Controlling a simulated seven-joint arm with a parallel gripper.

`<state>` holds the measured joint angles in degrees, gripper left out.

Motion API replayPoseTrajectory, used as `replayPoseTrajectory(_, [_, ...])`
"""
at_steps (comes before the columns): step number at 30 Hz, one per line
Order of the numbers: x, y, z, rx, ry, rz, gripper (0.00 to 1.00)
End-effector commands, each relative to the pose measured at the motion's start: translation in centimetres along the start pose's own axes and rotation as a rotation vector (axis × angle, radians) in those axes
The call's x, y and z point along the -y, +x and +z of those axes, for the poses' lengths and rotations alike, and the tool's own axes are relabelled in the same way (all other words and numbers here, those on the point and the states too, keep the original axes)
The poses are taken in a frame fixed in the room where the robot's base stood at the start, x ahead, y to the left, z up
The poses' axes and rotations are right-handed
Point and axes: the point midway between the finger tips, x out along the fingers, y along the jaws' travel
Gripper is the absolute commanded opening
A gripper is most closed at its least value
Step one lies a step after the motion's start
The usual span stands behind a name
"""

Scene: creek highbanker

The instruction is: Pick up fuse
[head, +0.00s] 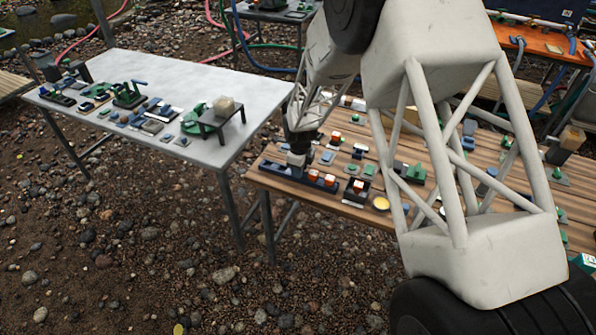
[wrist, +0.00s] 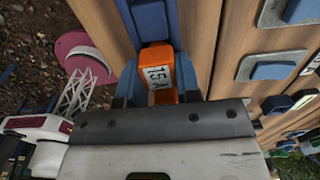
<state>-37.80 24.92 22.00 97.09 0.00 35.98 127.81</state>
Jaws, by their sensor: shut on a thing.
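The fuse (wrist: 158,68) is an orange block with a white label reading "15A", seen in the wrist view. My gripper (wrist: 157,88) is shut on it, with a blue-grey finger on each side. The fuse's far end is at a blue strip (wrist: 150,22) on the wooden table; I cannot tell whether it is seated there or just clear. The held fuse cannot be made out there.
The wooden table (head: 350,211) carries many small blue, green and orange-topped parts close to my gripper. A grey-white table (head: 190,85) with more parts stands to the left, across a gap. Pebbly ground (head: 150,250) lies in front. An orange table (head: 540,42) is at the back right.

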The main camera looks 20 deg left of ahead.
Motion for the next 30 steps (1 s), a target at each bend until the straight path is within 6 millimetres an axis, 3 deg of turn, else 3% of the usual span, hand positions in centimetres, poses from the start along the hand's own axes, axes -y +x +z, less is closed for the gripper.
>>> replayPoseTrajectory(11, [0.0,-0.9,0.0,0.001,0.000,-0.001,0.09])
replayPoseTrajectory(19, [0.0,-3.9,0.0,0.001,0.000,-0.002,0.09])
replayPoseTrajectory(30, [-4.5,-4.1,-3.4,0.000,0.000,0.000,0.09])
